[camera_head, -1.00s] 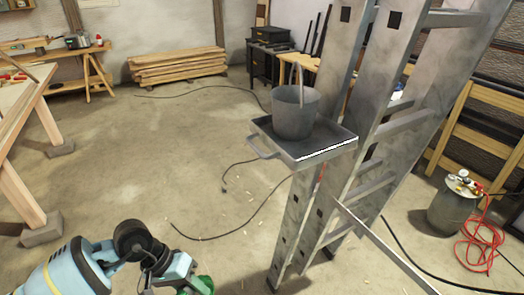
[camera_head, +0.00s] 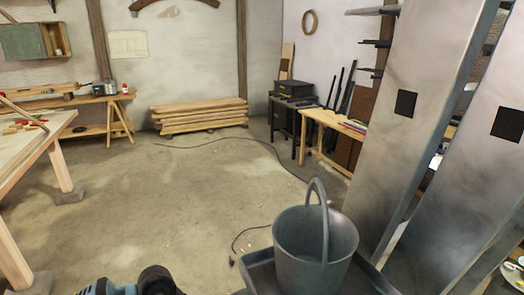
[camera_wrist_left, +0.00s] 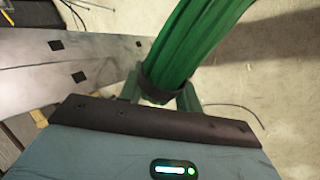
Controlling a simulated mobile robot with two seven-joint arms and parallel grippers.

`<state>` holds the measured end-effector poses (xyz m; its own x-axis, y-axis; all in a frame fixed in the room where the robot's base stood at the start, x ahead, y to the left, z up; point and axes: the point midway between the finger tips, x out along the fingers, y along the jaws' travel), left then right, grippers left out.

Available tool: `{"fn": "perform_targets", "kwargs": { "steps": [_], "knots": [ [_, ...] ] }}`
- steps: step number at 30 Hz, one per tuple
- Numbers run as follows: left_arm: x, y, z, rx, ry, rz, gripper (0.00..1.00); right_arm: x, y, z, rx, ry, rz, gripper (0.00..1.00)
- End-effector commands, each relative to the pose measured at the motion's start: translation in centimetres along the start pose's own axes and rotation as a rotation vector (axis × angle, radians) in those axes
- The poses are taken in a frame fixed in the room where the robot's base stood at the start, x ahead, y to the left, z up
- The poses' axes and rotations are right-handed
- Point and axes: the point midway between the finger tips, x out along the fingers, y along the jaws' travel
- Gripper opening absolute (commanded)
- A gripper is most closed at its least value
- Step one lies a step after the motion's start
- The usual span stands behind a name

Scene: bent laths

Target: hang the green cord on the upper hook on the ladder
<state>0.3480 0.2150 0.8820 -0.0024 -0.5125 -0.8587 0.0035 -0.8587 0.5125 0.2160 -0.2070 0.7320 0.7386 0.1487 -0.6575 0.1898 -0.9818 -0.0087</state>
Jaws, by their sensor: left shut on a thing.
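The green cord (camera_wrist_left: 205,40) is a thick bundle with a dark band around it in the left wrist view. My left gripper (camera_wrist_left: 160,92) is shut on it at the band. The far end of the bundle runs out of the picture at the top. The grey metal ladder (camera_head: 398,150) rises at the right of the head view, with square dark holes in its rails. It also shows at the left of the left wrist view (camera_wrist_left: 95,65), apart from the cord. I see no hook in these frames. My right gripper is out of view.
A grey bucket (camera_head: 300,255) with an upright handle stands on a tray (camera_head: 262,272) at the ladder, close in front. Stacked planks (camera_head: 200,115) lie by the back wall. A workbench (camera_head: 30,150) stands at left. The middle floor is open, with a dark cable on it.

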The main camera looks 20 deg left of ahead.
Motion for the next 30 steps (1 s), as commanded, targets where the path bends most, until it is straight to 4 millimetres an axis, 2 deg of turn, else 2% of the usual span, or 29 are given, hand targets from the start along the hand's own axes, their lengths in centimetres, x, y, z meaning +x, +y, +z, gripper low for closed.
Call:
{"fn": "perform_targets", "kwargs": {
  "steps": [5, 14, 21, 30],
  "knots": [
    [-1.0, 1.4, -2.1, -0.009, 0.023, 0.005, 0.0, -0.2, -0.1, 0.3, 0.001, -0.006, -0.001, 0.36],
    [-5.6, 7.2, -9.1, -0.05, 0.085, 0.011, 0.0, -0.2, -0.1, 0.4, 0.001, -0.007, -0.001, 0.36],
    [-10.9, 12.9, -13.6, -0.082, 0.126, 0.014, 0.0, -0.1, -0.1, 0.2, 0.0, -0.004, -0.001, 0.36],
    [-19.0, 20.5, -17.2, -0.127, 0.184, 0.017, 0.0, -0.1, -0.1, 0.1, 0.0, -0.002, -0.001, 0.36]
  ]
}}
